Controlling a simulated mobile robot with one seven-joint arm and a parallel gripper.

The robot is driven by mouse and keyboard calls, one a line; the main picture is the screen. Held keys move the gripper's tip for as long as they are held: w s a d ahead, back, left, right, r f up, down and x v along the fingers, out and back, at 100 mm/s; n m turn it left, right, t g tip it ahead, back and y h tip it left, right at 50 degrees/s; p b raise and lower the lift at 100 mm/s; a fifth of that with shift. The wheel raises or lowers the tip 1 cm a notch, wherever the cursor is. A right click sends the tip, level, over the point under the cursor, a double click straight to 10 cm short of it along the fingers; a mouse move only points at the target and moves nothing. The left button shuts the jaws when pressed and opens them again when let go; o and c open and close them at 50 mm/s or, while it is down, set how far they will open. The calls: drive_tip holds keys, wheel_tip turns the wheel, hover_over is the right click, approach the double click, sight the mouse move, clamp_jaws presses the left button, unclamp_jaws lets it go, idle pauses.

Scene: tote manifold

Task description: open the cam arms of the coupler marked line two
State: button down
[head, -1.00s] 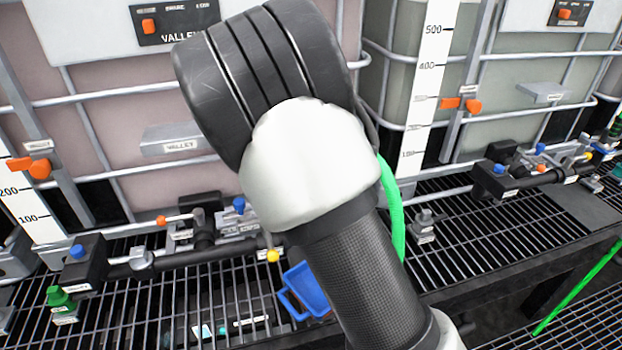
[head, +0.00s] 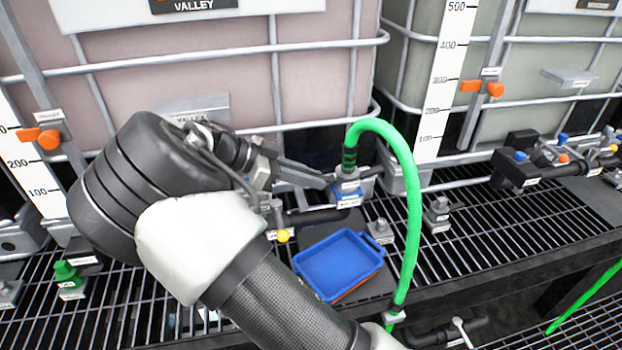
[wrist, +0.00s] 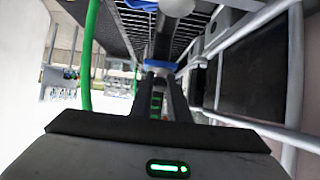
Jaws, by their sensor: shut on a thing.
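The coupler (head: 348,188) sits at the end of a green hose (head: 408,200), with a grey body and a blue part below. Its labels are too small to read. A dark arm sticks out on its right side. My gripper (head: 328,181) reaches in from the left, its fingertips at the coupler's left side. It is shut on what seems to be the left cam arm, mostly hidden by the fingers. In the wrist view my gripper (wrist: 157,78) points at the coupler's blue part (wrist: 160,64); the hose (wrist: 88,60) hangs at left.
A large pinkish tote (head: 230,90) in a metal cage stands behind. A white scale strip (head: 440,90) stands right of the hose. A yellow-tipped valve (head: 283,235) is below my gripper.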

idle(0.4)
drive_tip(key=c, duration=1.7)
unclamp_jaws()
drive_tip(key=shift+a, duration=0.1)
drive_tip(key=v, duration=0.7)
drive_tip(key=shift+s+a, duration=0.1)
drive_tip(key=shift+a, duration=0.05)
drive_tip(key=shift+r, duration=0.1)
